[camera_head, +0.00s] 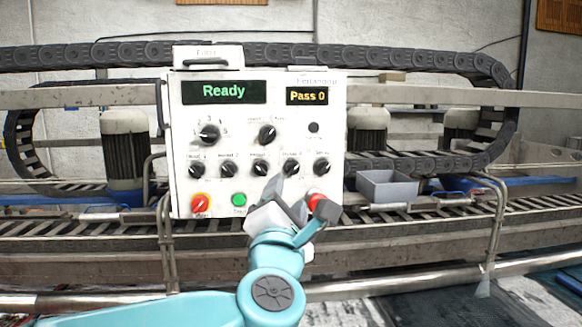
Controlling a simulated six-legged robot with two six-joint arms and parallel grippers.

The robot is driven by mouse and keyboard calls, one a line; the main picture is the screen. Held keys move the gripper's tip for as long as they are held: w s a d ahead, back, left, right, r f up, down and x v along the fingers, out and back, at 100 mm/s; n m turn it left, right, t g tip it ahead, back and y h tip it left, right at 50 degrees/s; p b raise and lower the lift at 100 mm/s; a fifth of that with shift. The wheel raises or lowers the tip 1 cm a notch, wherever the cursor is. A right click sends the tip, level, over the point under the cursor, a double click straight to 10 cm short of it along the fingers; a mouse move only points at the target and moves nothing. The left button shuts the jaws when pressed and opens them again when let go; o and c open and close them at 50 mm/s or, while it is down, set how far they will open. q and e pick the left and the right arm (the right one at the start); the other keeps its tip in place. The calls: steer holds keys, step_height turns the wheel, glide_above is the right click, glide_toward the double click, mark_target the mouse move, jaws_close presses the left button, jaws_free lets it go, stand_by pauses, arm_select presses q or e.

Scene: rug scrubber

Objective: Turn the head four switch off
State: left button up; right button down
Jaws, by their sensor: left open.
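The white control panel (180,120) stands upright ahead of me. A row of black rotary switches runs across its middle. The head four switch (290,168) is the fourth from the left, a black knob with a small label above it that is too blurred to read surely. My left gripper (285,194) is open in front of the panel's lower part, just below the head four switch in the picture. It appears empty, and I cannot tell whether it touches the panel. It hides part of the panel's bottom row. My right gripper is out of view.
The head three switch (260,168) and the last switch in the row (321,168) flank it closely. A red button (316,201) and a green button (239,200) sit below. A grey bin (387,187) stands right of the panel. Metal rails cross behind.

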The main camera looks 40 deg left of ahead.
mark_target(292, 173)
arm_select(q)
steer(key=p+x, duration=0.2)
steer(key=x, duration=0.5)
steer(key=shift+w+a, duration=0.1)
steer(key=shift+w, duration=0.15)
steer(key=shift+w+a+r+p, duration=0.15)
steer(key=shift+w+a+p, duration=0.2)
steer(key=shift+w+a, duration=0.15)
steer(key=shift+w, duration=0.05)
jaws_close()
